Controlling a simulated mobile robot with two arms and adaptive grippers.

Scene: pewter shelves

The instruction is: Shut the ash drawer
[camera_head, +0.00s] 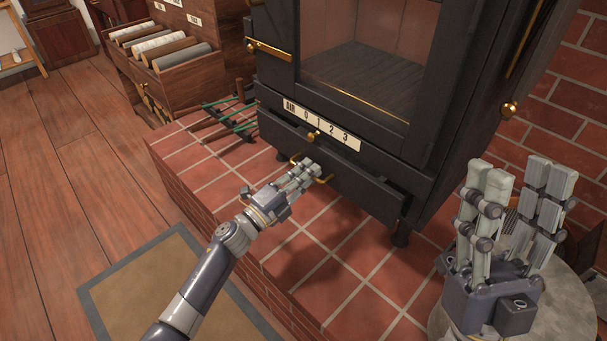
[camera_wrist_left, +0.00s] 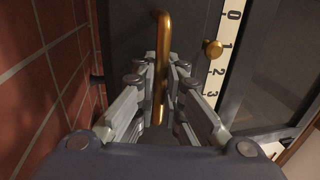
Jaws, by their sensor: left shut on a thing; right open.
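The ash drawer (camera_head: 352,184) is the dark front panel low on the black stove, below the air scale. It stands out a little from the stove body, with a dark gap above it at its right end. Its brass handle (camera_wrist_left: 160,62) is a bar that runs between the fingers in the left wrist view. My left gripper (camera_head: 308,176) is shut on this handle, and its fingers hide the handle's middle in the head view. My right gripper (camera_head: 518,180) is open and empty, raised at the right, apart from the stove.
The air scale (camera_head: 322,126) with a brass knob (camera_head: 314,135) sits just above the drawer. The stove stands on a red tiled hearth (camera_head: 300,258), bare in front of the drawer. Green-handled tools (camera_head: 232,115) lie left of the stove, near a wooden rack of rolls (camera_head: 165,58).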

